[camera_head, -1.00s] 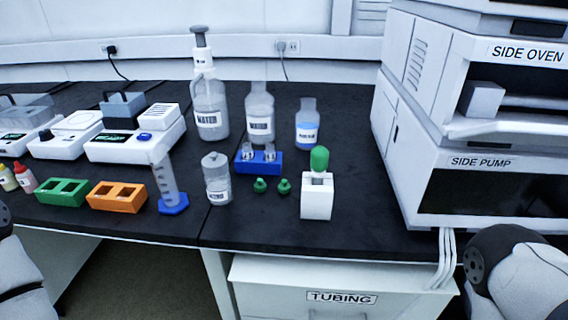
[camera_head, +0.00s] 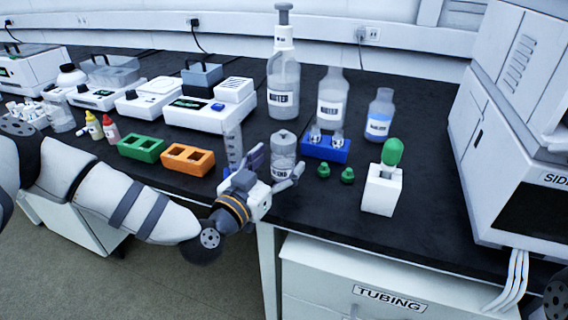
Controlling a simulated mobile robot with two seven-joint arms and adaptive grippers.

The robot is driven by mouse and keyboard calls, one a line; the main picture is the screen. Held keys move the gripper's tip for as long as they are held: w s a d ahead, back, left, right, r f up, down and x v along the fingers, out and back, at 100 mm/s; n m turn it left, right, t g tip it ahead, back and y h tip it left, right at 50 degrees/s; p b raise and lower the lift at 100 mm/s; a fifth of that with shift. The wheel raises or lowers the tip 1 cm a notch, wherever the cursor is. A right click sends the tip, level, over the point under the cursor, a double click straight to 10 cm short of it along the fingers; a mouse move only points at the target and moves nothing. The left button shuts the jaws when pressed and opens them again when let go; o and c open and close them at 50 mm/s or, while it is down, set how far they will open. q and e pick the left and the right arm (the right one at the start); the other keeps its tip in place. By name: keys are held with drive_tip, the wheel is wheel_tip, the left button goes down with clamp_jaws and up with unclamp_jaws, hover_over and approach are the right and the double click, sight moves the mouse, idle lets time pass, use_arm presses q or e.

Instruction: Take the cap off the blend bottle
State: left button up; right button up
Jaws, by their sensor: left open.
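A clear, capped bottle (camera_head: 284,148) stands near the bench's front edge, with a grey lid on top. Its label is too small to read, so I cannot tell from the lettering whether it is the blend bottle. My left gripper (camera_head: 271,167) is open in front of this bottle, with one finger to its left and one overlapping its lower right. I cannot tell whether they touch it. A taller bottle (camera_head: 331,100) and a bottle of blue liquid (camera_head: 380,118) stand behind to the right. My right gripper is out of view.
A blue rack (camera_head: 338,154) holds two small vials. Two green caps (camera_head: 347,175) lie before it. A white holder (camera_head: 381,192) bears a green-topped item. A pump-topped bottle (camera_head: 283,90), an orange rack (camera_head: 188,160) and a blue-based cylinder are close by. The front right bench is clear.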

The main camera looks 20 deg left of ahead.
sight(277, 147)
use_arm(q)
drive_tip(key=shift+w+d, duration=0.1)
drive_tip(key=shift+w, duration=0.15)
drive_tip(key=c, duration=1.3)
drive_tip(key=shift+c, duration=0.2)
drive_tip(key=shift+r, duration=0.1)
drive_tip(key=shift+r, duration=0.2)
wheel_tip(277, 147, up, 3)
drive_tip(key=shift+r+p, duration=0.15)
drive_tip(key=shift+p, duration=0.3)
drive_tip(key=s+d+r+p, duration=0.3)
drive_tip(key=s+r, duration=0.6)
drive_tip(key=s, duration=0.4)
drive_tip(key=shift+s+d+p, duration=0.25)
drive_tip(key=shift+d+p, duration=0.05)
drive_tip(key=shift+d, duration=0.3)
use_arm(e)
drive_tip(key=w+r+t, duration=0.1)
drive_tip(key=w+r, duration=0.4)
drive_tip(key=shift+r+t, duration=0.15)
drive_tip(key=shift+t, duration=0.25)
